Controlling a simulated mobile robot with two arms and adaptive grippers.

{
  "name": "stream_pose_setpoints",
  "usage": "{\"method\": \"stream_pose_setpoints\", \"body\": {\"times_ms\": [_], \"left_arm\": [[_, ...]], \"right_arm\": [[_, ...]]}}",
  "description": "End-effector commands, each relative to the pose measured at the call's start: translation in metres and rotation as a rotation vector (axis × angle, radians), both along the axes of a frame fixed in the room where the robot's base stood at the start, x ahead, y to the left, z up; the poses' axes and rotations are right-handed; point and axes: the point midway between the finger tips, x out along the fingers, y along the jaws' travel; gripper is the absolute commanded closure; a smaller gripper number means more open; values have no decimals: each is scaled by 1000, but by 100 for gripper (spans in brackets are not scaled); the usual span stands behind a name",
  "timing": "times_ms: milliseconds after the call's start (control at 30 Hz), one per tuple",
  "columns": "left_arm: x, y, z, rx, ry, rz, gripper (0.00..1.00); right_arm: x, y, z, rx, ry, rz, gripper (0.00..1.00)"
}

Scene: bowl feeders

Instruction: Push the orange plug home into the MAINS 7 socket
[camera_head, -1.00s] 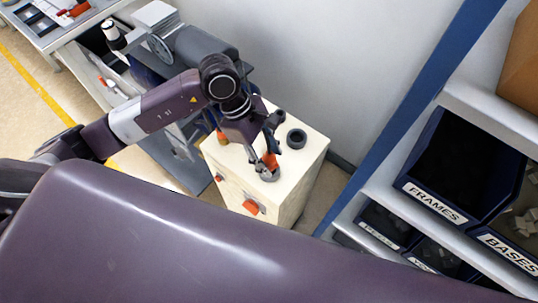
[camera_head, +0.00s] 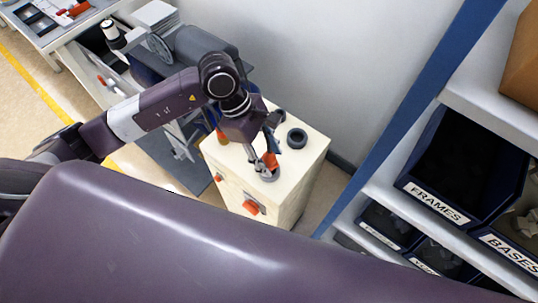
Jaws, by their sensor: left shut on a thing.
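The orange plug (camera_head: 270,160) is at a grey round socket (camera_head: 268,174) on top of a cream cabinet (camera_head: 309,153). My left gripper (camera_head: 264,159) points down and is shut on the plug, partly covering it. The plug's lower end meets the socket; how deep it sits cannot be told. A second dark round socket (camera_head: 297,138), empty, is behind and to the right. No MAINS 7 label can be read. My right gripper is not in view.
An orange handle (camera_head: 251,207) sticks out of the cabinet's front. Blue shelving with a FRAMES bin (camera_head: 434,204) stands at the right. A grey machine (camera_head: 195,45) stands behind my left arm. A wall is behind the cabinet.

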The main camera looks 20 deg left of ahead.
Motion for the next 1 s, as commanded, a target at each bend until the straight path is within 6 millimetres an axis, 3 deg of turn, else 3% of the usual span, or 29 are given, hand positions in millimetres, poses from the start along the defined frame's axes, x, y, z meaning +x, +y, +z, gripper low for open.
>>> {"method": "stream_pose_setpoints", "body": {"times_ms": [1000], "left_arm": [[0, 0, -2, 0, -1, -1, 88]], "right_arm": [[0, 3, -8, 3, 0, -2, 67]]}}
